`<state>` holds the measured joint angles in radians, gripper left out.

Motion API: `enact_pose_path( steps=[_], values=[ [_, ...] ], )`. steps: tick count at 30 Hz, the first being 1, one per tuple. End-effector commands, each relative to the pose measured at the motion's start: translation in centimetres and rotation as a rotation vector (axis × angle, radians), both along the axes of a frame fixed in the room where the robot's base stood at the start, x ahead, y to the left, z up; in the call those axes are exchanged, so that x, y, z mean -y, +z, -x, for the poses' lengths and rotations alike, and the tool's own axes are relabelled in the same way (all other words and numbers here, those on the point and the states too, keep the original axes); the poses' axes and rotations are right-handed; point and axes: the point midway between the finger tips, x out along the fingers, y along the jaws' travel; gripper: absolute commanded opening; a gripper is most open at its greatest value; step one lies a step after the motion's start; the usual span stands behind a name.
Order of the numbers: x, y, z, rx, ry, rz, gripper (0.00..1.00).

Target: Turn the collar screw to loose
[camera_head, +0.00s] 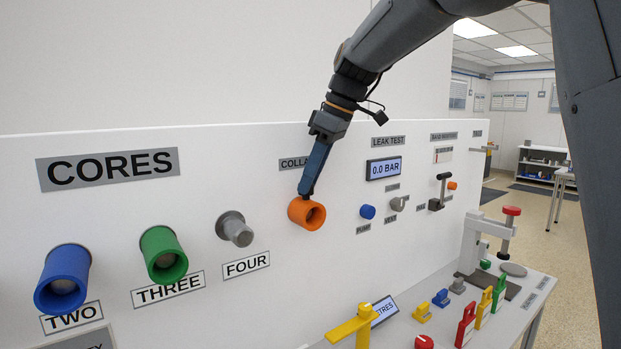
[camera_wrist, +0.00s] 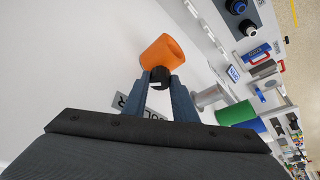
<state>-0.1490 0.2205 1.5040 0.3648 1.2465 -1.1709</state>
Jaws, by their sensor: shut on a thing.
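The orange collar (camera_head: 298,212) sticks out from the white panel under a partly covered label (camera_head: 294,163) that begins "COLLA". It also shows in the wrist view (camera_wrist: 160,52). The collar screw is a small black knob (camera_wrist: 160,75) with a white mark, at the near end of the collar in the wrist view. My gripper (camera_head: 306,191) comes down onto the collar from above. In the wrist view its two fingers (camera_wrist: 160,84) are shut on the knob, one on each side. In the head view the fingers hide the screw.
To the left are a grey core stub (camera_head: 237,231), a green core (camera_head: 164,255) and a blue core (camera_head: 64,278). To the right are a 0.0 BAR display (camera_head: 384,168) and a blue pump knob (camera_head: 368,211). A bench with a yellow tool (camera_head: 352,325) stands below.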

Motion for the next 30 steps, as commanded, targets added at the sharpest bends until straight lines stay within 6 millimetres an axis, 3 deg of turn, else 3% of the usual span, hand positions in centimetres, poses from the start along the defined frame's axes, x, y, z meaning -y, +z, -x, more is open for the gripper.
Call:
enact_pose_path(
  steps=[3,11,24,30],
  values=[
    [0.0,0.1,0.0,0.002,-0.001,0.000,0.33],
    [0.1,0.3,0.0,0.002,-0.001,0.000,0.33],
    [2.4,6.0,0.7,0.004,-0.002,-0.001,0.33],
    [2.8,7.2,1.0,0.001,0.000,-0.001,0.33]
  ],
)
